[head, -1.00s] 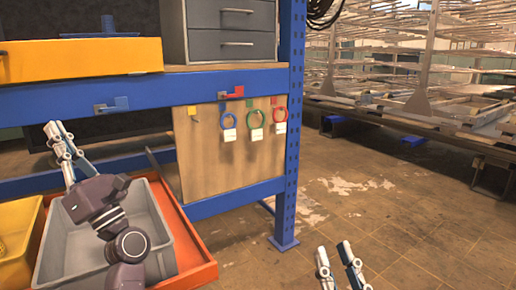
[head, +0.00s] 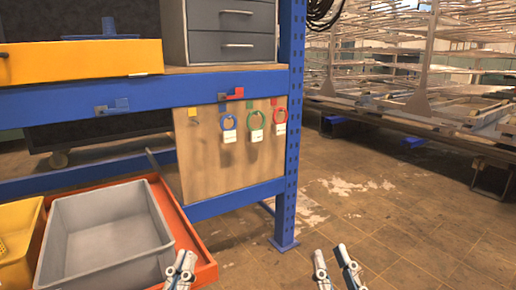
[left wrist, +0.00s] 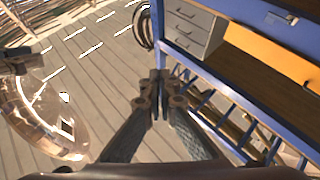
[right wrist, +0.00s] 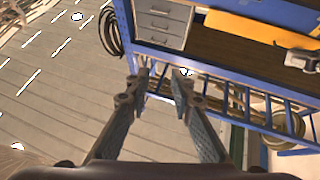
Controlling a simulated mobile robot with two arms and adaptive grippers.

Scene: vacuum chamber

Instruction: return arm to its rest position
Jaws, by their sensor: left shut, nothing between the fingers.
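My left gripper (head: 181,266) is at the bottom of the head view, in front of the grey bin's right side and the orange tray's edge. Its fingers are together and empty. The left wrist view shows its fingertips (left wrist: 158,82) meeting with nothing between them. My right gripper (head: 331,258) is at the bottom, right of centre, over the bare floor. Its fingers are apart and empty, and the gap also shows in the right wrist view (right wrist: 161,74). Most of both arms is out of the head view.
An empty grey bin (head: 150,216) sits in an orange tray (head: 206,268) beside a yellow bin (head: 12,268). A blue rack frame (head: 230,203) holds a board with coloured rings. Grey drawers (head: 232,45) and a yellow box (head: 80,62) stand above. The floor (head: 400,220) to the right is open.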

